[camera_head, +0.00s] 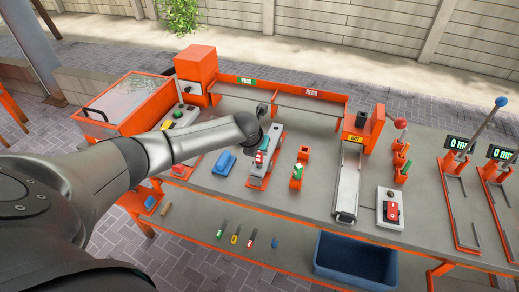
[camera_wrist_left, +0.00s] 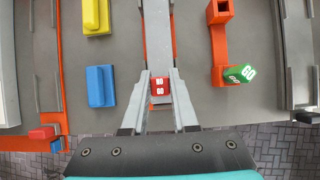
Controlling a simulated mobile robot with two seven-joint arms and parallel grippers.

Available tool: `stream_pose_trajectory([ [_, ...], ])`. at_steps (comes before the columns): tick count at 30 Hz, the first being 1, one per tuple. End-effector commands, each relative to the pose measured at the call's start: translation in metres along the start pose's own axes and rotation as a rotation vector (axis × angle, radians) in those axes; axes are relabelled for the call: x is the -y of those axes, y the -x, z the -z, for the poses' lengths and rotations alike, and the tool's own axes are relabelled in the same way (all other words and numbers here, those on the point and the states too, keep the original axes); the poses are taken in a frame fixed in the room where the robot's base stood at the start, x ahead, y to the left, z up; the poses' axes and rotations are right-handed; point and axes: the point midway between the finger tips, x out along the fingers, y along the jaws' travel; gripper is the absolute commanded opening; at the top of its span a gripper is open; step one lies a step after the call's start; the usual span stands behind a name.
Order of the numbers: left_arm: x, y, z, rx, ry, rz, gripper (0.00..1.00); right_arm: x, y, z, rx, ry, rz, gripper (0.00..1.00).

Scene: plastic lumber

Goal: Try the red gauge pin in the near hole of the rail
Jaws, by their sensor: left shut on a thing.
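My left gripper (camera_head: 262,158) is shut on the red gauge pin (camera_head: 260,157), which also shows between the fingers in the left wrist view (camera_wrist_left: 159,85) with white NO GO lettering on its head. The grey rail (camera_head: 264,174) lies on the bench below the gripper, and it runs away from the pin in the left wrist view (camera_wrist_left: 158,30). The pin's head is over the rail's near part. Its lower end and the near hole are hidden, so I cannot tell whether the pin is in the hole. My right gripper is not in view.
The green GO gauge (camera_wrist_left: 240,72) stands at an orange holder (camera_wrist_left: 219,30) right of the rail. A blue block (camera_wrist_left: 100,86) and a yellow block (camera_wrist_left: 96,15) lie to the left. A blue bin (camera_head: 355,262) sits below the bench front.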

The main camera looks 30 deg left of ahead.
Motion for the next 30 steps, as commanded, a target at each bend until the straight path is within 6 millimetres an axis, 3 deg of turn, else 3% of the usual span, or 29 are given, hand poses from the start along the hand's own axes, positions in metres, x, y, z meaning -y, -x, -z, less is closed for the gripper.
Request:
stream_pose_trajectory([
  [30,0.0,-0.013,0.007,0.001,0.0,0.001,0.0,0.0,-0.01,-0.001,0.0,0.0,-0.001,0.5],
])
